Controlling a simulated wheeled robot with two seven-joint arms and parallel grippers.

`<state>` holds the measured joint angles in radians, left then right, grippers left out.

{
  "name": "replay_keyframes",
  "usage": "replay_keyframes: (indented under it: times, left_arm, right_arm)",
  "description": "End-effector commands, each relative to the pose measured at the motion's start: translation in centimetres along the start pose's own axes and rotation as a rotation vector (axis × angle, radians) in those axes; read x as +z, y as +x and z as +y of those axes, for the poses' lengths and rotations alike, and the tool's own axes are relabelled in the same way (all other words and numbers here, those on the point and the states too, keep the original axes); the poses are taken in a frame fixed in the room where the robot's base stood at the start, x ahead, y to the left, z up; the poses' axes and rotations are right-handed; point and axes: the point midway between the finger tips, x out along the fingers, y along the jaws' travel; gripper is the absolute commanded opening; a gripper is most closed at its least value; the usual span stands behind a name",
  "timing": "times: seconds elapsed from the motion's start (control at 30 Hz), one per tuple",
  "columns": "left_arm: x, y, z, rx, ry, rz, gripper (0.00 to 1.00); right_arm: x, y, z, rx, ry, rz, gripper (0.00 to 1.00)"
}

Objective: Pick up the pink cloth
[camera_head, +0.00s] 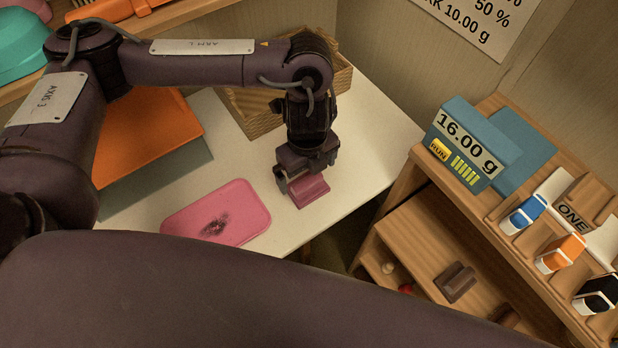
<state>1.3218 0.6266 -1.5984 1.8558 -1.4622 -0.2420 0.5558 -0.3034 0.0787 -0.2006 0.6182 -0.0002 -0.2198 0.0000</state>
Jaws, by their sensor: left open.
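The pink cloth (309,192) is a small, folded-looking dusky pink piece on the white table top (370,135), near its front right edge. My left gripper (310,178) points down right over it, with its jaws open. One finger shows at the cloth's left side; the other is partly hidden, and I cannot tell whether either touches the cloth. The gripper covers the cloth's far part. My right gripper is not in view.
A pink tray (250,208) with a dark smudge lies left of the cloth. Behind stand a wooden box (262,122) and an orange-topped box (150,135). At right, a wooden shelf unit (405,190) carries a scale display (465,150) reading 16.00 g.

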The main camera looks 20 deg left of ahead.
Motion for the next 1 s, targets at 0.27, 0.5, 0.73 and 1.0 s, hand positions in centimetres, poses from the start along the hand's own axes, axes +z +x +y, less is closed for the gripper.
replay_keyframes:
  times: [0.27,0.5,0.73,1.0]
  left_arm:
    - [0.4,4.2,0.1,0.002,-0.005,0.004,1.00]
    - [0.4,5.8,0.0,-0.002,-0.001,0.001,1.00]
    - [0.4,5.7,0.0,-0.003,-0.001,0.001,0.93]
    - [0.4,5.7,0.0,-0.002,-0.001,0.001,0.59]
  right_arm:
    - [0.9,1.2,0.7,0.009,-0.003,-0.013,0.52]
    - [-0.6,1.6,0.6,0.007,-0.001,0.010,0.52]
    - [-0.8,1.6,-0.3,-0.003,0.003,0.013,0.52]
    - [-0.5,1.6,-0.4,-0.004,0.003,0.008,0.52]
